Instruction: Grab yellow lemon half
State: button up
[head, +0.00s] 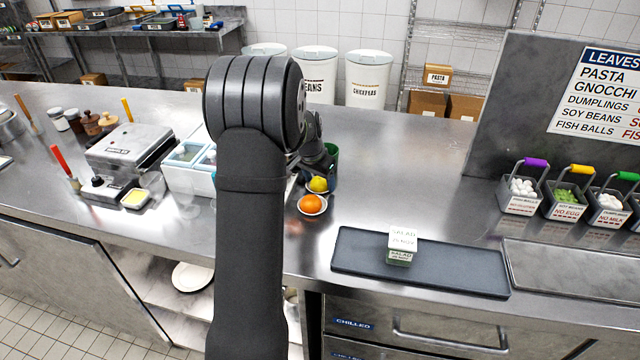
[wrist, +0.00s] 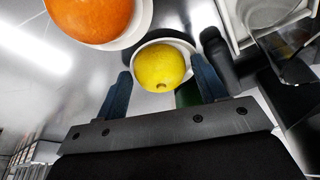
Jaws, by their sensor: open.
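A yellow lemon (head: 318,184) sits in a small white dish on the steel counter, just behind an orange. In the wrist view the lemon (wrist: 159,67) lies in its white dish (wrist: 184,44), rounded side showing; I cannot tell whether it is a half. My gripper (wrist: 160,80) is open, with one blue finger on each side of the lemon. I cannot tell if the fingers touch it. In the head view my arm hides part of the counter, and the fingertips are hard to make out near the lemon.
An orange (head: 311,204) in a white dish (head: 323,211) stands in front of the lemon. A green container (head: 332,153) is close behind. A dark tray (head: 350,254) with a labelled salad tub (head: 401,247) lies at right. Left stands a white bin with compartments (head: 183,180).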

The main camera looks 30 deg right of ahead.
jog(key=c, duration=0.8)
jog(key=shift+r, duration=0.1)
